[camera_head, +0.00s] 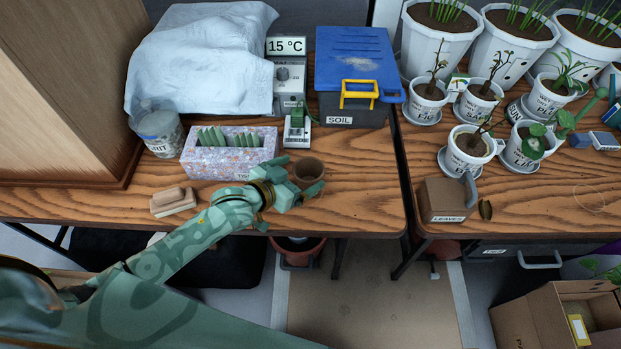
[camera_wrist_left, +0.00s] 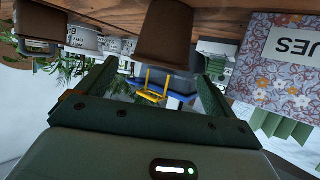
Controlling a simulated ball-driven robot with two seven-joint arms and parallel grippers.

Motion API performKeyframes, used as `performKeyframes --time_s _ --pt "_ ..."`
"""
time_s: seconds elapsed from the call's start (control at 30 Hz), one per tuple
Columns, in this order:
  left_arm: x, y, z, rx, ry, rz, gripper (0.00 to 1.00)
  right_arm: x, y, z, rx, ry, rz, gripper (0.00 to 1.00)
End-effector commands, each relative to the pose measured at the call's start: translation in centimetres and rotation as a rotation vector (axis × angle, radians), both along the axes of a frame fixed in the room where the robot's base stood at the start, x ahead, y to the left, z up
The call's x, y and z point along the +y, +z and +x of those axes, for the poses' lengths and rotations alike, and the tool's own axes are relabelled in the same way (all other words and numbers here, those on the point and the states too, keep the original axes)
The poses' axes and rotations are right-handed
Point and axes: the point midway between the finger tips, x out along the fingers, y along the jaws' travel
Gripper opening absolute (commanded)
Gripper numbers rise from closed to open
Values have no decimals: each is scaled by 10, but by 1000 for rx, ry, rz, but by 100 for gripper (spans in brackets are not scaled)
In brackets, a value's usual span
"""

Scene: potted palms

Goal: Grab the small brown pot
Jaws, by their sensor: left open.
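The small brown pot (camera_head: 309,169) stands upright near the front edge of the left wooden table, right of the tissue box. In the left wrist view, which is upside down, the pot (camera_wrist_left: 164,35) shows at top centre, horizontally between my two fingers. My left gripper (camera_head: 300,177) reaches in from the left, its fingers open at the near side of the pot and partly covering it. In the left wrist view, the open fingers (camera_wrist_left: 155,75) sit near the pot's rim level. I cannot tell whether they touch it. My right gripper is not in view.
The patterned tissue box (camera_head: 230,152) is left of the pot, with a brush (camera_head: 173,202) in front. Potted plants and the leaves box (camera_head: 441,203) are on the right table. Bare tabletop lies right of the pot.

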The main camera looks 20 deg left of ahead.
Motion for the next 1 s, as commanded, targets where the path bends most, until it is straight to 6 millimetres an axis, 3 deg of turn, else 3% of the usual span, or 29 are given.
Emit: performKeyframes --time_s 0.17,0.47,0.73,0.77,0.93,1.0 --pt "-6 -7 12 1 -1 0 92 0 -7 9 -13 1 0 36" --pt "-22 -29 48 1 -1 -1 92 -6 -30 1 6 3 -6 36" --pt "-23 -27 53 0 -1 0 92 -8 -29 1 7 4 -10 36" --pt "-23 -27 53 0 -1 0 89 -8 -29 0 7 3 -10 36" --pt "-23 -27 52 0 -1 0 44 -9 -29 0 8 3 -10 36" --pt "-23 -27 52 0 -1 0 44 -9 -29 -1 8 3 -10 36"
